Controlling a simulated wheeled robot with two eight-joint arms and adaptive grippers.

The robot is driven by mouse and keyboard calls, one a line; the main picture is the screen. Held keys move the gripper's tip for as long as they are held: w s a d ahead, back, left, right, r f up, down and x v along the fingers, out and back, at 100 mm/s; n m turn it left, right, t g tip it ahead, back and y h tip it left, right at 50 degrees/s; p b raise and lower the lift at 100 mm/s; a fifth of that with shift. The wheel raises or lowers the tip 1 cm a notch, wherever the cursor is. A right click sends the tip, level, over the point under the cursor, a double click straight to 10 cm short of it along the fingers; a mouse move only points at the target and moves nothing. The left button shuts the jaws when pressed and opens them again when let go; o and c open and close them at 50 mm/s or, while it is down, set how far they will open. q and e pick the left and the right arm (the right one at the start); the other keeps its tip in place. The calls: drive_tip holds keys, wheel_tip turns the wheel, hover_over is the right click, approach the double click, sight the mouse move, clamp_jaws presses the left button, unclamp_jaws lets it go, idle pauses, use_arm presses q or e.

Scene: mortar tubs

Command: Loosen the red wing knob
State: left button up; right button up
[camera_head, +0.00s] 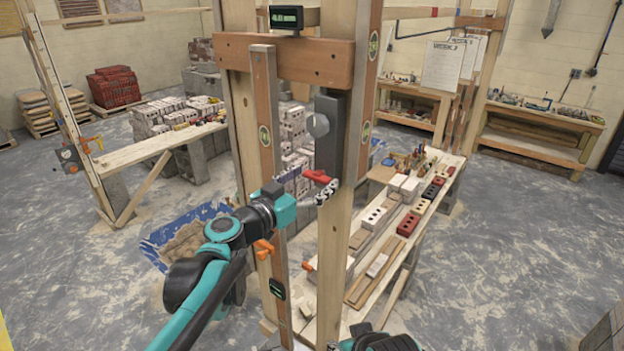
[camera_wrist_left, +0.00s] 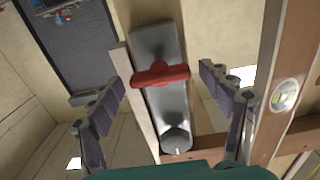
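The red wing knob (camera_head: 317,177) sits on a grey metal bracket (camera_head: 328,140) fixed to a wooden post in the head view. In the left wrist view the red wing knob (camera_wrist_left: 160,74) lies across the bracket (camera_wrist_left: 160,45), its wings running roughly left to right. My left gripper (camera_head: 325,192) is close beside the knob in the head view. In the left wrist view my left gripper (camera_wrist_left: 163,88) is open, one finger on each side of the knob, with gaps between.
A wooden cross board (camera_head: 300,58) and upright posts stand around the bracket. A spirit level (camera_wrist_left: 285,95) is at the right in the left wrist view. A plank bench (camera_head: 440,175) with bricks stands right of the post.

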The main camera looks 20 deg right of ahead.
use_arm(q)
drive_tip(key=c, duration=0.9)
drive_tip(key=shift+o, duration=0.2)
drive_tip(key=shift+n, duration=0.3)
drive_tip(key=n+b, duration=0.1)
drive_tip(key=n, duration=0.2)
drive_tip(key=shift+n+b, duration=0.3)
drive_tip(key=shift+n, duration=0.1)
drive_tip(key=n+b, duration=0.1)
drive_tip(key=n, duration=0.3)
drive_tip(key=shift+w, duration=0.1)
drive_tip(key=n+b, duration=0.1)
drive_tip(key=n, duration=0.4)
drive_tip(key=shift+f+n+b, duration=0.1)
drive_tip(key=shift+n+b, duration=0.35)
drive_tip(key=shift+n, duration=1.85)
